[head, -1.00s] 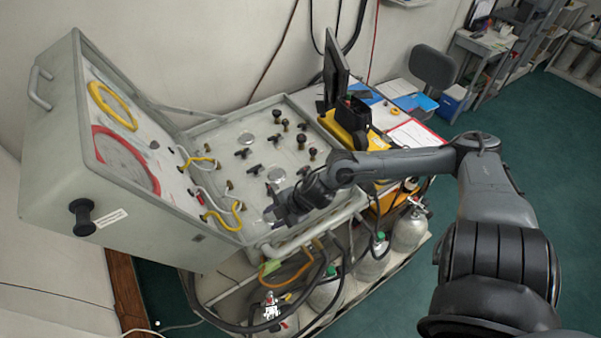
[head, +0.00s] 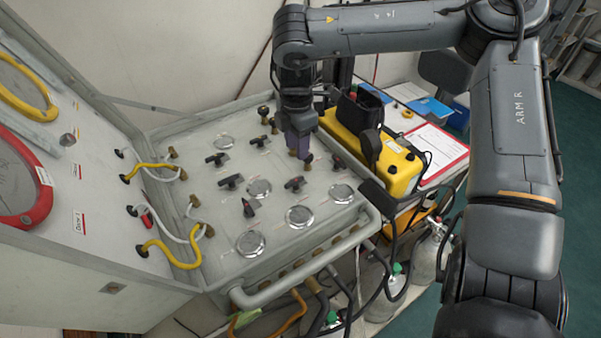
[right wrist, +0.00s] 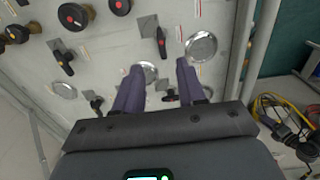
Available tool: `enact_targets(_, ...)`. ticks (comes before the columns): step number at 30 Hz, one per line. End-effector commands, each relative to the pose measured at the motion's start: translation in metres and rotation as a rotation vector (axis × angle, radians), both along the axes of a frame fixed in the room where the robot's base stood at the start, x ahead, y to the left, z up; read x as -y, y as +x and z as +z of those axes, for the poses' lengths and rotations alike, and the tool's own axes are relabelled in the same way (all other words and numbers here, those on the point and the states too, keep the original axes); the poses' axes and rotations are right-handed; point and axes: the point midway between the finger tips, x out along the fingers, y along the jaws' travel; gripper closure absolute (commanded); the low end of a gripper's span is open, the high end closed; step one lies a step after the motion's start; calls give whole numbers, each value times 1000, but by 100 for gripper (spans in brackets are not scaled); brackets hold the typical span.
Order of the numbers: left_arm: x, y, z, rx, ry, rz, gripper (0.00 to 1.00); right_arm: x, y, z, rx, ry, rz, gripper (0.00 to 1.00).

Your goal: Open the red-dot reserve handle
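The panel (head: 270,215) carries several black handles and round knobs. In the right wrist view a black handle (right wrist: 161,38) on a grey square plate bears a small reddish mark; I cannot tell for sure that it is the red-dot reserve handle. My right gripper (head: 300,152) points down over the far right part of the panel. In the right wrist view its two fingers (right wrist: 160,78) are spread apart with nothing held between them, and the marked handle lies beyond their tips. My left gripper is not in view.
Round gauges (head: 251,243) and other handles (head: 231,181) surround the area. Yellow hoses (head: 172,255) hang at the left. A yellow case (head: 400,165) stands right of the panel. A metal rail (head: 300,265) runs along the panel's front edge.

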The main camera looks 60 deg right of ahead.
Motion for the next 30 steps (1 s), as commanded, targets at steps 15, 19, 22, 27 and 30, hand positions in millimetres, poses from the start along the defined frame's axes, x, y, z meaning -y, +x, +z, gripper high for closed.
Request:
enact_targets(15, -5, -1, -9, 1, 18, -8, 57, 0, -1, -70, -5, 1, -1, 60)
enact_targets(19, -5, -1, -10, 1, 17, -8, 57, 0, -1, -87, -4, 0, -1, 60)
enact_targets(22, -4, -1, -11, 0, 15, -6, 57, 0, -1, -97, -4, -1, -1, 60)
enact_targets(27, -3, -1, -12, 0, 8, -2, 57, 0, 0, -106, -3, -1, -1, 60)
enact_targets(30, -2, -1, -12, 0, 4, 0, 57, 0, 0, -108, -3, -1, -1, 60)
